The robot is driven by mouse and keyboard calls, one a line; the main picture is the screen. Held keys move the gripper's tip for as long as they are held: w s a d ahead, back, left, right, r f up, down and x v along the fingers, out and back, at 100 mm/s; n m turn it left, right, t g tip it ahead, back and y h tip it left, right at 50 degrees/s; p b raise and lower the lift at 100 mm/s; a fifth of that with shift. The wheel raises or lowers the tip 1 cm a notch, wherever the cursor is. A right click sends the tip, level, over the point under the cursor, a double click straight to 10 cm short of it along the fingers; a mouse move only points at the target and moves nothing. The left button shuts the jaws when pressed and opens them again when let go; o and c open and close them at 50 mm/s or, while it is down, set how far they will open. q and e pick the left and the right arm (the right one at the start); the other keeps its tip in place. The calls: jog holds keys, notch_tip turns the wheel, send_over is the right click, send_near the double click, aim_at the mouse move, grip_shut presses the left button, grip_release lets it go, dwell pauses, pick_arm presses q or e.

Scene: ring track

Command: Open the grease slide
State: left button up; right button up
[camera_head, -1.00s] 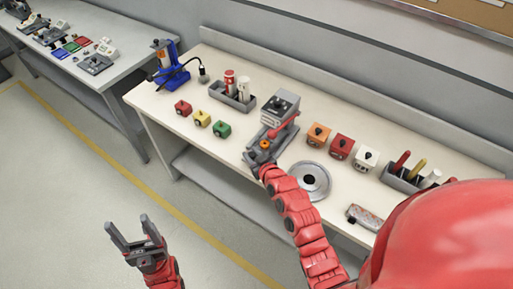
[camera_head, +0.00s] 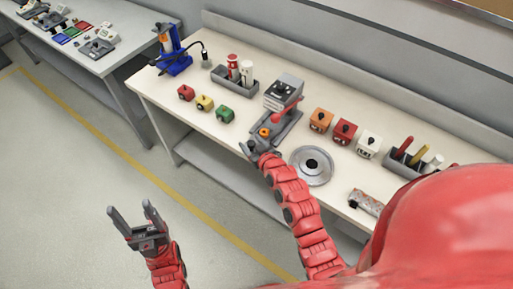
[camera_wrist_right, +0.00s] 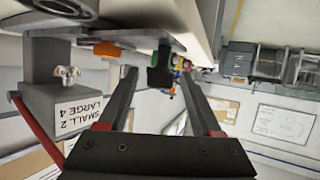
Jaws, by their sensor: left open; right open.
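A grey bench device (camera_head: 284,92) stands mid-bench. It has a red lever (camera_head: 287,112) and an orange knob (camera_head: 264,132) low at its front. Which part is the grease slide I cannot tell for sure. My right gripper (camera_head: 251,147) is open at the bench's front edge, just in front of the orange knob. In the right wrist view, the picture is upside down; the device (camera_wrist_right: 60,105) with its "SMALL 2 LARGE 4" label is left of the open right gripper (camera_wrist_right: 158,72). Nothing is clearly held. My left gripper (camera_head: 132,212) is open and empty over the floor, away from the bench.
Red, yellow and green blocks (camera_head: 205,103) lie left of the device. Orange, red and white blocks (camera_head: 344,133) stand right, with a round metal disc (camera_head: 311,165) near the front edge. A bottle tray (camera_head: 234,86) and blue stand (camera_head: 174,50) are behind left.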

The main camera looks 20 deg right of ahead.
jog(key=v, duration=1.7)
jog(key=shift+s, duration=0.2)
